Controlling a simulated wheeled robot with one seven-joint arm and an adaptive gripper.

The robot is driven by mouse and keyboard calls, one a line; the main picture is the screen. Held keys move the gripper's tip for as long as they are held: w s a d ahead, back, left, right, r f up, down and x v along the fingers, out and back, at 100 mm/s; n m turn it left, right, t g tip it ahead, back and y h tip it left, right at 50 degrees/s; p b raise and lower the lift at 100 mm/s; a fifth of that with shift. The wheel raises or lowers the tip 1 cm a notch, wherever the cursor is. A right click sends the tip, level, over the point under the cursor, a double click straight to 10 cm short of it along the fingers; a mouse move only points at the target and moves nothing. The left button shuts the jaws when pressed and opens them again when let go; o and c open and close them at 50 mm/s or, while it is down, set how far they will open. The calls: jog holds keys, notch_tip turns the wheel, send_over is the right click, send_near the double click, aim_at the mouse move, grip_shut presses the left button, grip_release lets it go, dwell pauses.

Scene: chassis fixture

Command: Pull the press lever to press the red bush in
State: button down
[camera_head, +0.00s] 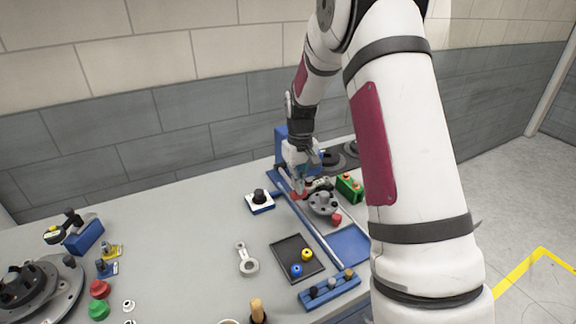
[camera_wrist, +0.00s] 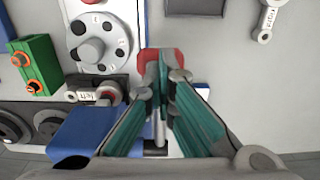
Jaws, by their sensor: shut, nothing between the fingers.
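My gripper (camera_head: 301,190) is at the blue press (camera_head: 281,148) at the table's back edge. In the wrist view its teal fingers (camera_wrist: 163,70) are closed together with nothing between them. A rounded red part (camera_wrist: 174,55) shows just beyond and partly behind the fingertips; it looks like the lever's grip, and I cannot tell whether they touch. A grey rod (camera_wrist: 160,130) shows between the finger linkages. The press's blue body (camera_wrist: 88,132) is left of the fingers. Beside it a labelled link (camera_wrist: 84,96) has a red ring, apparently the red bush (camera_wrist: 108,91), at its end.
A grey disc with holes (camera_wrist: 96,48) and a green block with orange knobs (camera_wrist: 35,65) stand close by. A black tray (camera_head: 285,262) holds a yellow and a blue piece. A loose link (camera_head: 247,261) lies left of it. The table's middle left is clear.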

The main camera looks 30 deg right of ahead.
aim_at(296, 193)
jog(key=shift+w+f, duration=0.1)
jog(key=shift+f, duration=0.4)
jog(key=shift+w+f, duration=0.1)
jog(key=shift+f, duration=0.55)
jog(key=shift+f+b, duration=0.1)
jog(key=shift+b, duration=0.2)
jog(key=shift+w+f, duration=0.15)
jog(key=shift+f, duration=0.4)
jog(key=shift+f+b, duration=0.1)
jog(key=shift+b, duration=0.2)
jog(key=shift+w+f, duration=0.25)
jog(key=shift+f, duration=0.25)
jog(key=shift+r, duration=0.1)
